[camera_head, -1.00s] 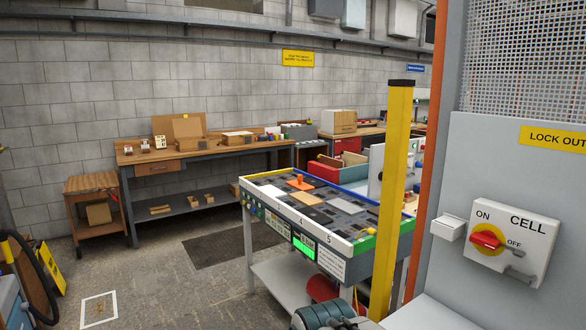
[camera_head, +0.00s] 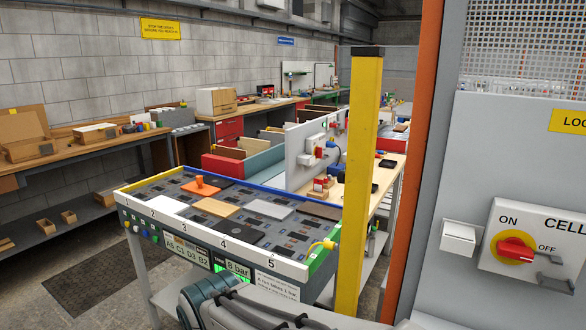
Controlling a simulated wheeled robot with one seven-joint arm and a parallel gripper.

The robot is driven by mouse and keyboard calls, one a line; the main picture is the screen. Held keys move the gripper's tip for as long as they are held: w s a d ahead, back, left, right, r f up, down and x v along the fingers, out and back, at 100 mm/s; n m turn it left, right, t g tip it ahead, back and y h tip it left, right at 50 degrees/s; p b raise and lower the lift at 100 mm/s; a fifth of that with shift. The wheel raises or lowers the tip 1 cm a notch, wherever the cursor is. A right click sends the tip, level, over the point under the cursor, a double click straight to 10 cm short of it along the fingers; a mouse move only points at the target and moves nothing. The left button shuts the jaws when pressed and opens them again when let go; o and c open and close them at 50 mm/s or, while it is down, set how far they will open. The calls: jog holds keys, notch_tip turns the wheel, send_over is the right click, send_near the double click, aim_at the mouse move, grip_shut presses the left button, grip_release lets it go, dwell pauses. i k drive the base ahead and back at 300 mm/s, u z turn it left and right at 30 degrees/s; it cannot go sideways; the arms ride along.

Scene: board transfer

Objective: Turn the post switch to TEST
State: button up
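No switch position marked TEST is readable in the head view. A red and yellow rotary switch (camera_head: 516,250) sits on a white box labelled CELL at the right, with ON and OFF marks; its red handle lies roughly crosswise, tilted slightly. Small devices with red parts (camera_head: 318,148) are on a grey upright panel (camera_head: 296,160) behind the numbered table; their labels are too small to read. A yellow post (camera_head: 361,170) stands before them and hides part of that area. Part of my arm shows at the bottom centre; my gripper is out of view.
The numbered table (camera_head: 135,195) carries flat boards, an orange-knobbed piece (camera_head: 201,186) and a green 8 bar display. An orange upright (camera_head: 415,150) and a grey lockout panel (camera_head: 465,180) stand close on the right. Open floor with a dark mat (camera_head: 95,275) lies left.

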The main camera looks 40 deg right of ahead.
aim_at(341, 177)
jog(key=z, duration=0.9)
jog(key=i, duration=0.9)
jog(key=z, duration=2.7)
jog(key=k, duration=1.3)
jog(key=u, duration=1.75)
jog(key=i, duration=0.5)
jog(key=z, duration=0.05)
